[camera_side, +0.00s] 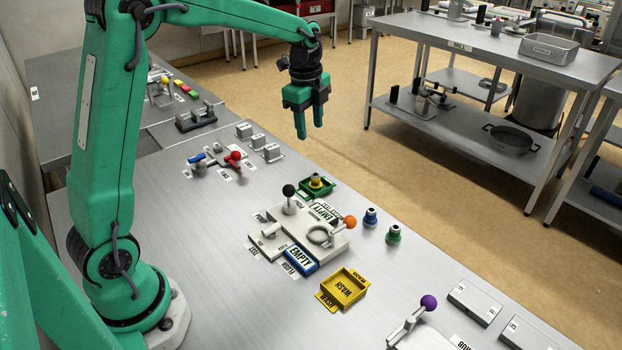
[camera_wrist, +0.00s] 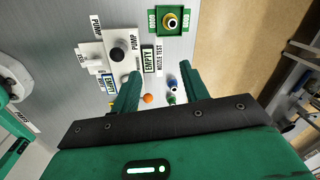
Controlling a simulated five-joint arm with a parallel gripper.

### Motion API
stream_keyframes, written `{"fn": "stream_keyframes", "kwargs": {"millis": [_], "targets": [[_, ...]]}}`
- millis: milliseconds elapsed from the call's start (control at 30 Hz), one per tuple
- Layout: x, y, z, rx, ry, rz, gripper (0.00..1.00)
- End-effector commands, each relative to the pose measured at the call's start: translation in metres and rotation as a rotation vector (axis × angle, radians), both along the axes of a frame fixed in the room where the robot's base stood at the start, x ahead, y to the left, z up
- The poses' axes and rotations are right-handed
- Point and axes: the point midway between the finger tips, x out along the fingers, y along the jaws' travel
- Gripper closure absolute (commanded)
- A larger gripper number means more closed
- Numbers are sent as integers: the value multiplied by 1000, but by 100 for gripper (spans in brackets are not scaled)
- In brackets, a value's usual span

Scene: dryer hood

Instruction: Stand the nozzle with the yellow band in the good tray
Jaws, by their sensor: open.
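The nozzle with the yellow band (camera_side: 316,181) stands upright inside the green tray (camera_side: 331,189) at the far side of the test fixture. In the wrist view the yellow-banded nozzle (camera_wrist: 170,20) appears near the top, within the green good tray (camera_wrist: 156,29). My gripper (camera_side: 309,130) is open and empty, pointing down high above the table. It is apart from the nozzle and tray. In the wrist view my gripper (camera_wrist: 160,73) has its two fingers spread, with the tray beyond the fingertips.
A blue-banded nozzle (camera_side: 370,217) and a green-banded nozzle (camera_side: 393,235) stand right of the fixture. The pale fixture (camera_side: 289,219) carries black and orange knobbed levers and "EMPTY" signs. A yellow wash tray (camera_side: 343,288) lies nearer. Red and blue levers (camera_side: 217,158) stand at back left.

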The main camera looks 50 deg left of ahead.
Motion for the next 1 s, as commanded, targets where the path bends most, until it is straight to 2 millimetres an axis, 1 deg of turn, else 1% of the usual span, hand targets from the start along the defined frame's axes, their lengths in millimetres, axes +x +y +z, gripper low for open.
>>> {"fn": "stream_keyframes", "kwargs": {"millis": [33,100,300,433,700,867,1000], "targets": [[-10,-5,11,-2,-21,49,55],[-23,-12,21,-10,-44,120,55],[-61,-30,45,-39,-109,327,55],[-87,-40,56,-67,-150,460,55],[-143,-58,68,-148,-230,734,55],[-175,-67,67,-208,-273,893,55],[-203,-74,63,-270,-304,1032,55]]}}
